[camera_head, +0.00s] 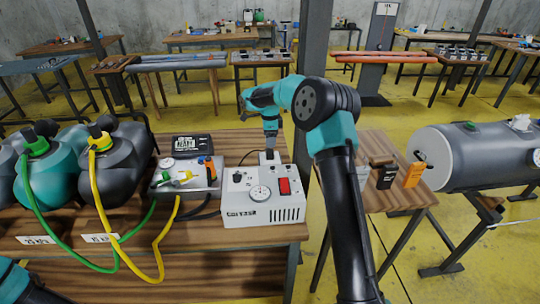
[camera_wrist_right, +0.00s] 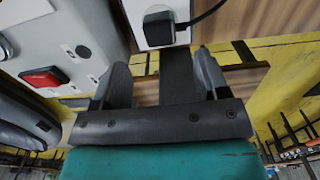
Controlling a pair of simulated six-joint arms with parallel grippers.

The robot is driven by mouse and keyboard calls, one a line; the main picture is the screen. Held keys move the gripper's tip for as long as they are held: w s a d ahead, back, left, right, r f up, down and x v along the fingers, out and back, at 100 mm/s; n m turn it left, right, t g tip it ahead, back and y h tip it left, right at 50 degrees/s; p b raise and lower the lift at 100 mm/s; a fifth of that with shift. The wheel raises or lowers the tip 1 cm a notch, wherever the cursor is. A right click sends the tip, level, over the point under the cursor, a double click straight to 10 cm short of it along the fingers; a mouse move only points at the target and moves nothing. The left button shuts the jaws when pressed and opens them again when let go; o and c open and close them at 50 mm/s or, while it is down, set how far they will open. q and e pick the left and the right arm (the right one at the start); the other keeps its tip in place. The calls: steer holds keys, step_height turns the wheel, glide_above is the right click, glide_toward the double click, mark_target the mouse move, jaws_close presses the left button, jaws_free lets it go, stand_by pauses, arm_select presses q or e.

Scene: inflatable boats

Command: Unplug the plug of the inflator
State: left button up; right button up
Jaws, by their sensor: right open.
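The inflator (camera_head: 250,205) is a white box with a round gauge and a red switch. It stands at the right end of the near wooden table. Behind it is a small white socket block (camera_head: 268,159). In the right wrist view, the black plug (camera_wrist_right: 159,27) sits in the white socket (camera_wrist_right: 133,12), with its black cord (camera_wrist_right: 208,12) leading off to the upper right. My right gripper (camera_head: 270,143) points down over the socket block from behind the inflator. In the wrist view its two fingers (camera_wrist_right: 163,76) are apart and empty, with the plug beyond their tips. My left gripper is out of view.
A lower side table (camera_head: 400,200) holds black and orange devices. A large grey tank (camera_head: 475,158) lies at the right.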

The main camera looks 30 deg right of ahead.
mark_target(270, 151)
steer(key=shift+f, duration=4)
steer(key=c, duration=1.2)
steer(key=shift+r, duration=0.1)
steer(key=shift+r, duration=0.1)
steer(key=shift+r, duration=2.7)
steer(key=shift+r, duration=0.15)
